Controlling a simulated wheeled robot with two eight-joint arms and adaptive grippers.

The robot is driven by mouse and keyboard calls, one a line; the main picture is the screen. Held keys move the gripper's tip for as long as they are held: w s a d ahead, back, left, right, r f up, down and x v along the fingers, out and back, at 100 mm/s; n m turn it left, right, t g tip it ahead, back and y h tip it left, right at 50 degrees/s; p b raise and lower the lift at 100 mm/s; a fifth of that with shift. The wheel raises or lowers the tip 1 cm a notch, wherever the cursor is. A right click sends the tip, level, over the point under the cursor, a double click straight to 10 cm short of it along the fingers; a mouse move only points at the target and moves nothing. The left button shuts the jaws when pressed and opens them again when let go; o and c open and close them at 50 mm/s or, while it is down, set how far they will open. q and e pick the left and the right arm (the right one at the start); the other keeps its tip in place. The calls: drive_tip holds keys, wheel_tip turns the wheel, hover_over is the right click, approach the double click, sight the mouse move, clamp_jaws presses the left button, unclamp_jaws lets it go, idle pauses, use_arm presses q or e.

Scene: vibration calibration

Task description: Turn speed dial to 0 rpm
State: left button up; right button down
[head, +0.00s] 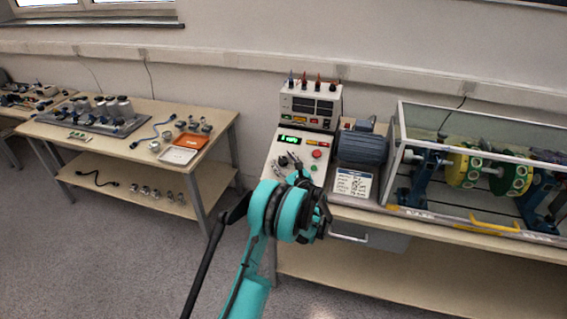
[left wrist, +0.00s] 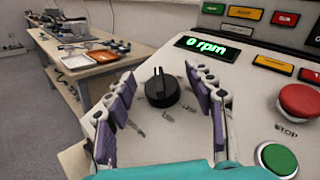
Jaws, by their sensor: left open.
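The black speed dial (left wrist: 161,88) sits on the sloped grey control panel (left wrist: 150,145). It has a raised grip bar that points roughly straight up in the left wrist view. The display (left wrist: 207,47) above it reads "0 rpm" in green. The display also shows lit in the head view (head: 290,139). My left gripper (left wrist: 159,72) is open, with one purple-padded finger on each side of the dial. Gaps show between the pads and the dial. In the head view my left gripper (head: 287,168) is over the panel's lower left. My right gripper is not in view.
A red STOP button (left wrist: 299,101) and a green button (left wrist: 277,159) lie right of the dial. A motor (head: 362,148) and a clear-walled enclosure (head: 480,210) stand right of the panel. Another table (head: 110,148) with parts stands at the left.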

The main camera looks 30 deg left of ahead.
use_arm(q)
drive_tip(key=shift+a, duration=0.1)
drive_tip(key=c, duration=1.2)
drive_tip(key=shift+o, duration=0.2)
drive_tip(key=shift+n+g, duration=0.4)
drive_tip(key=shift+n, duration=0.1)
drive_tip(key=n+g, duration=0.2)
drive_tip(key=n+g+y+p, duration=0.1)
drive_tip(key=n+g, duration=0.1)
drive_tip(key=g, duration=0.1)
drive_tip(key=shift+w+r, duration=0.15)
drive_tip(key=n+g+h+p, duration=0.1)
drive_tip(key=n+g, duration=0.3)
drive_tip(key=g, duration=0.1)
drive_tip(key=shift+n+g, duration=0.4)
